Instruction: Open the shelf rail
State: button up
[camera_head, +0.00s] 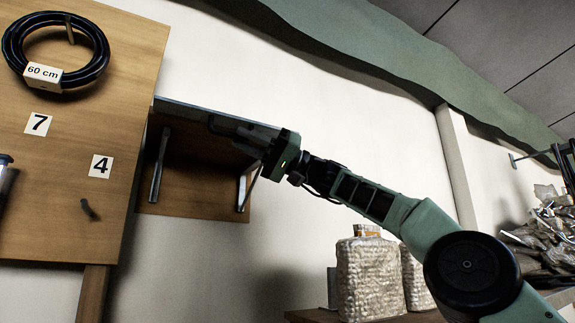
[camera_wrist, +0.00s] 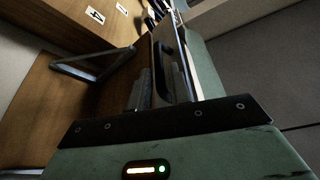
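A grey metal shelf (camera_head: 190,110) juts from the wall beside the wooden board, held by metal brackets (camera_head: 158,168) on a wooden backing. A dark bar, which looks like the shelf rail (camera_head: 222,126), runs along its front edge. My gripper (camera_head: 258,142) is at the right end of this edge, close to the bar. In the wrist view, my gripper's dark fingers (camera_wrist: 158,92) reach up toward a dark loop-shaped bar (camera_wrist: 166,62) beside the pale shelf edge. The fingertips are dark and partly hidden, so I cannot tell whether they are closed on the bar.
The wooden board (camera_head: 80,130) on the left carries a coiled black hose (camera_head: 97,40) tagged 60 cm and labels 7 and 4. Filled bags (camera_head: 370,275) stand on a low surface below my arm. The pale wall under the shelf is clear.

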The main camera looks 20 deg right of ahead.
jog(key=b+v, duration=0.3)
jog(key=v, duration=1.1)
jog(key=shift+d, duration=0.3)
